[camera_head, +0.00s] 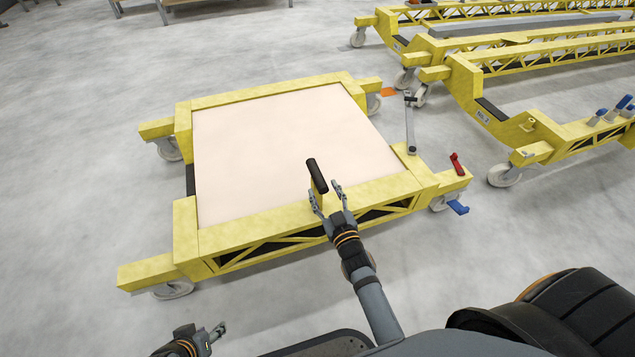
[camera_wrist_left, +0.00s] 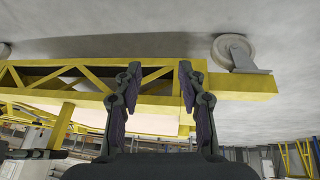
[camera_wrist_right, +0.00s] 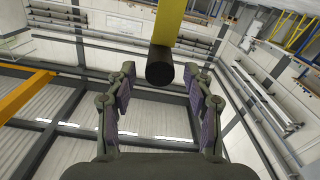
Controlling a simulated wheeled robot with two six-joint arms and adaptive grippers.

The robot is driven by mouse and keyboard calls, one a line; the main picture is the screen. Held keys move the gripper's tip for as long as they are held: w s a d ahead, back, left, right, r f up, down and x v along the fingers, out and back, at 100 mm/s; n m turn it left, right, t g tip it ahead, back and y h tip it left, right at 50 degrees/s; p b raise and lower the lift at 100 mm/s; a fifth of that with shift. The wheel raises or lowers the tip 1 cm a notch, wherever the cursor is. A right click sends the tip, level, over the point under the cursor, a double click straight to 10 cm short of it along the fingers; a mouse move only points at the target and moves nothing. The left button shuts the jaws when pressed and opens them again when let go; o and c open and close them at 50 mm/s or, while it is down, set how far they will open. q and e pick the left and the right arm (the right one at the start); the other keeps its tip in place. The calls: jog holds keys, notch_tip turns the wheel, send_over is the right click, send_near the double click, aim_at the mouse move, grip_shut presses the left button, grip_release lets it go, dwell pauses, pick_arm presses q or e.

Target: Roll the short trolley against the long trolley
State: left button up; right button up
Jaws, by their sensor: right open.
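The short trolley (camera_head: 370,207) is a yellow truss frame on castors with a pale flat panel (camera_head: 290,145). A black handle (camera_head: 317,176) on a yellow post stands at its near beam. My right gripper (camera_head: 326,195) is open at this handle; in the right wrist view the black handle (camera_wrist_right: 160,66) shows between and beyond the spread fingers. My left gripper (camera_head: 212,335) is low at the bottom left, apart from the trolley. In the left wrist view its fingers (camera_wrist_left: 160,78) are spread and empty before the yellow beam (camera_wrist_left: 240,84). The long trolley (camera_head: 500,122) stands at the upper right, separated from the short one by floor.
Blue-topped fittings (camera_head: 613,110) stand on the long trolley. Floor left is clear.

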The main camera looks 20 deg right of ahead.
aim_at(319, 180)
jog(key=w, duration=0.2)
jog(key=shift+w+f, duration=0.1)
jog(key=shift+w, duration=0.25)
jog(key=shift+w+b, duration=0.3)
jog(key=shift+w, duration=0.95)
pick_arm(q)
jog(key=w+r+t, duration=0.1)
jog(key=w, duration=0.2)
jog(key=w+r+t, duration=0.1)
jog(key=w, duration=0.1)
jog(key=shift+a+r+t, duration=0.15)
jog(key=shift+r+t, duration=0.15)
pick_arm(e)
grip_shut()
